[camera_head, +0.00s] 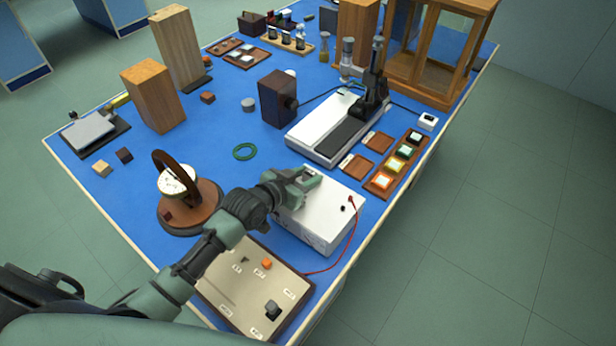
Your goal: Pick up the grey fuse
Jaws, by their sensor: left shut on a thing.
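My left gripper (308,182) is over the top of the white box (325,212), near its far left edge. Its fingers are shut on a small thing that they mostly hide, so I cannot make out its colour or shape. A small dark grey block (272,309) stands on the beige panel (236,290) in front of the white box; I cannot tell if it is a fuse or a knob. An orange block (266,264) is also on that panel. My right gripper is not in view.
A red lead (352,228) runs from the white box down to the panel. A round dial instrument with a brown arch (183,207) stands left of my left arm. A white-and-black bench instrument (335,130) is behind the box. Blue table around the green ring (245,152) is clear.

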